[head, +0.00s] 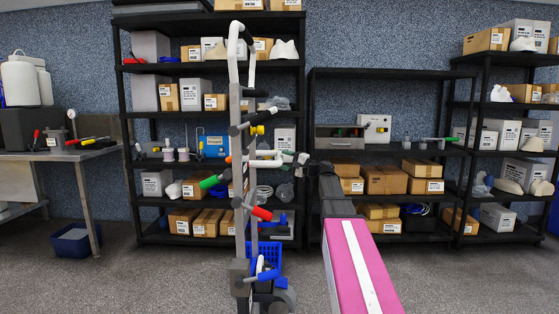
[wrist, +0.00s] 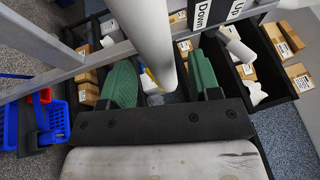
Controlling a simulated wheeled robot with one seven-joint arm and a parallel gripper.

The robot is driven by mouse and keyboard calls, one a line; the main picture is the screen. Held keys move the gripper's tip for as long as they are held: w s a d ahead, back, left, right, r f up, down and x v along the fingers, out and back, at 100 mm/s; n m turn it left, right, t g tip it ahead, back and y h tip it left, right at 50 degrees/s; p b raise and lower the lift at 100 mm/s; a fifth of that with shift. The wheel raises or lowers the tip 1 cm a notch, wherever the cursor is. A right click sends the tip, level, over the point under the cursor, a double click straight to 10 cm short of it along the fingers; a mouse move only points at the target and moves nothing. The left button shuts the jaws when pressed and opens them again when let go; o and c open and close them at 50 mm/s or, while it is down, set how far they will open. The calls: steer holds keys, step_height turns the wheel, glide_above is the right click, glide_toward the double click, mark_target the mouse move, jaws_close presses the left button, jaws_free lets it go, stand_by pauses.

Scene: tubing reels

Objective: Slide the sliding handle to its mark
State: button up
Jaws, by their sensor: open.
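A white handle (head: 262,163) sticks out to the right from a tall grey upright frame (head: 239,190) in the head view. I take it to be the sliding handle. My gripper (head: 295,157) is at its right end, with the fingers apart. In the wrist view the thick white handle (wrist: 145,35) comes down from the top, its lower end between the green fingertips of my gripper (wrist: 162,82). I cannot tell whether the fingers touch it. A grey rail behind it carries labels reading "Down" (wrist: 201,13) and "Up" (wrist: 236,8). No distinct mark is clear.
Black shelving (head: 122,110) with boxes stands behind. A blue basket (head: 269,256) is at the frame's foot.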

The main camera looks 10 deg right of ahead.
steer(key=shift+x, duration=1.5)
jaws_close()
step_height(320, 180, down, 12)
steer(key=shift+f, duration=0.15)
steer(key=shift+s, duration=0.15)
jaws_free()
steer(key=v, duration=1)
steer(key=shift+s+d, duration=0.15)
steer(key=shift+d, duration=0.2)
steer(key=shift+f, duration=0.1)
